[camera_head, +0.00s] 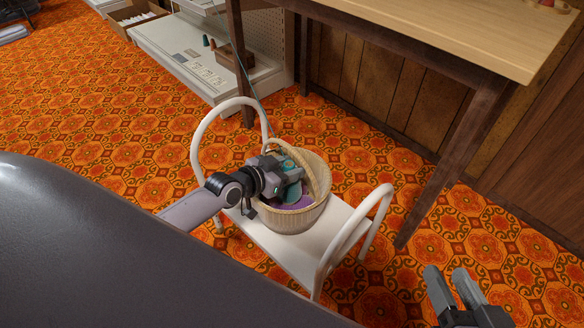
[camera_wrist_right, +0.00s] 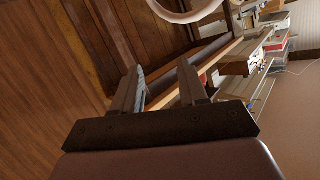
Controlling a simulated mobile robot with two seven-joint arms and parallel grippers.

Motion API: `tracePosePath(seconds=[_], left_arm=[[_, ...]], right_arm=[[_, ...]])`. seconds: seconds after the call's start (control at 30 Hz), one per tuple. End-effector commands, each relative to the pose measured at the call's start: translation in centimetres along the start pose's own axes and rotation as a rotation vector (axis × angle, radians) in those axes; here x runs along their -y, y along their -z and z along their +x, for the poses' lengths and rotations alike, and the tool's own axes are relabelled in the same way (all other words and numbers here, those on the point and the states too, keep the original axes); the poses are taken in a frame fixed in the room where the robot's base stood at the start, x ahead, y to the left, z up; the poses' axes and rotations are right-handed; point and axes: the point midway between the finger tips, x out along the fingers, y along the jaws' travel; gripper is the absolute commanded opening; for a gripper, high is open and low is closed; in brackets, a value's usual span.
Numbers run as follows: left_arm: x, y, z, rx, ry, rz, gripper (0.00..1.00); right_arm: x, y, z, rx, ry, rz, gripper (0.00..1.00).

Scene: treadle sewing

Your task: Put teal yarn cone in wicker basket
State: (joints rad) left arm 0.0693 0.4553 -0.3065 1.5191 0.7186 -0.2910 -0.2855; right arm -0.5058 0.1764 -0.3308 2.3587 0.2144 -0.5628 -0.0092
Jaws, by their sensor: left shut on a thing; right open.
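The wicker basket (camera_head: 290,221) stands upright on a low white bench in the head view. My left gripper (camera_head: 288,178) reaches over the basket's left rim and is down at its opening. It is shut on the teal yarn cone (camera_head: 292,193), which shows partly between and below the dark fingers, within the basket's rim. The gripper hides much of the cone, and I cannot tell whether it touches the basket floor. Something purple (camera_head: 304,202) lies inside the basket. My right gripper (camera_head: 447,276) is open and empty at the lower right; its spread fingers (camera_wrist_right: 162,72) show in the right wrist view.
The white bench (camera_head: 262,236) has a curved white rail at each end, close around the basket. A wooden table (camera_head: 440,30) stands behind on dark legs. A white shelf (camera_head: 200,70) with small goods is at the back. Patterned orange carpet is clear at left.

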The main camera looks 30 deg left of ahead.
Motion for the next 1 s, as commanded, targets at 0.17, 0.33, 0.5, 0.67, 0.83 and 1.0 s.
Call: tracePosePath(seconds=[0.17, 0.33, 0.5, 0.67, 0.83, 1.0], left_arm=[[0.0, 0.1, 0.0, 0.000, 0.000, 0.001, 0.00], [0.0, -0.1, 0.0, 0.000, 0.000, 0.000, 0.58], [0.0, -0.1, 0.0, 0.000, 0.000, 0.000, 0.71], [0.0, 0.0, 0.0, -0.001, 0.000, 0.000, 0.71], [0.0, 0.1, -1.1, 0.002, 0.000, 0.000, 0.71], [0.0, 0.3, -3.9, 0.002, 0.000, 0.002, 0.71]], right_arm=[[0.0, 0.1, -0.1, -0.002, -0.001, -0.002, 0.43], [0.0, 0.1, -0.1, -0.004, -0.002, -0.005, 0.43], [0.0, 0.1, -0.1, -0.004, -0.002, -0.005, 0.43], [0.0, 0.1, -0.1, -0.004, -0.002, -0.004, 0.43], [0.3, 0.5, -0.2, 0.005, 0.007, 0.010, 0.43], [0.9, 0.6, 0.6, 0.044, 0.033, 0.075, 0.43]])
